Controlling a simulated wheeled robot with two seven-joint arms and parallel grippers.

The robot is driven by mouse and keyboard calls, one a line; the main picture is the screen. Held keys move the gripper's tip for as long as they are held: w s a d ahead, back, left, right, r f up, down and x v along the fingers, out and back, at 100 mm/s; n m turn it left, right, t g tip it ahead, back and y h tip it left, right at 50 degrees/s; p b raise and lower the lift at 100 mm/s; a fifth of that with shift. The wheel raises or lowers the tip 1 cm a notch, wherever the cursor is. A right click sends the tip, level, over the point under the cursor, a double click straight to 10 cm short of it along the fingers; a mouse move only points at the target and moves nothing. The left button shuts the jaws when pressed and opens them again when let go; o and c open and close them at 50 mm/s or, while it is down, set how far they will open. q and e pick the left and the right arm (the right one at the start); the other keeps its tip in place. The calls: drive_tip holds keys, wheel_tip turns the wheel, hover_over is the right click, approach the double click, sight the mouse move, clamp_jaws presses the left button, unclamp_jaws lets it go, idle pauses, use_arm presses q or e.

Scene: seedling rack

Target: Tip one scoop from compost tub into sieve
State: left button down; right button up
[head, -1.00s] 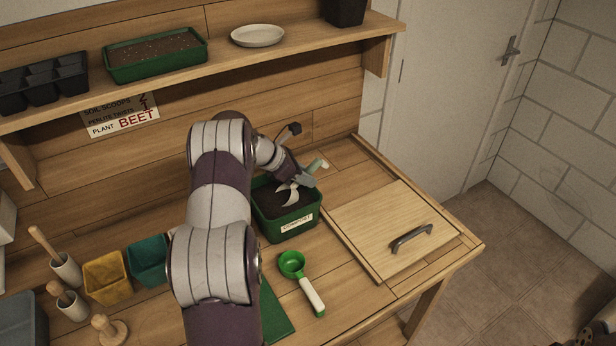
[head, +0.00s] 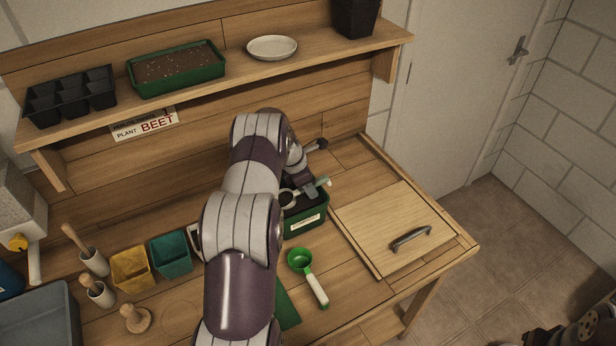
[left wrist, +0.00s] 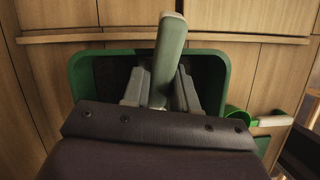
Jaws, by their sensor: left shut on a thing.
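The green compost tub (head: 306,221), with a white label on its front, stands on the bench just past my left arm and holds dark compost. My left gripper (head: 308,190) is over the tub, shut on a scoop with a pale green handle (head: 324,182). In the left wrist view the handle (left wrist: 168,55) stands between the fingers above the tub (left wrist: 80,75). I cannot make out a sieve; my arm covers part of the bench.
A green scoop with a white handle (head: 302,262) lies in front of the tub. A wooden board with a dark handle (head: 385,228) is to the right. Yellow (head: 131,268) and teal (head: 171,253) pots stand left of my arm. A shelf (head: 220,78) runs above.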

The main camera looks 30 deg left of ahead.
use_arm(q)
drive_tip(key=r+p, duration=0.2)
drive_tip(key=w+r+g+y+p, duration=0.1)
drive_tip(key=r+p, duration=0.1)
drive_tip(key=d+r+g+p, duration=0.1)
drive_tip(key=r+p, duration=0.1)
drive_tip(key=shift+w+d+y+p, duration=0.1)
drive_tip(key=shift+w+y+p, duration=0.15)
drive_tip(key=shift+y+p, duration=0.1)
drive_tip(key=shift+w+d+r+g+y+p, duration=0.1)
drive_tip(key=shift+r+g, duration=0.1)
drive_tip(key=shift+r, duration=0.4)
drive_tip(key=shift+w+d+r+g+y+p, duration=0.1)
drive_tip(key=shift+w+r+g+y+p, duration=0.1)
drive_tip(key=shift+r, duration=0.35)
drive_tip(key=shift+w+d+r+g+y+p, duration=0.1)
drive_tip(key=shift+r+g, duration=0.1)
drive_tip(key=shift+r, duration=0.4)
drive_tip(key=c, duration=1.9)
unclamp_jaws()
clamp_jaws()
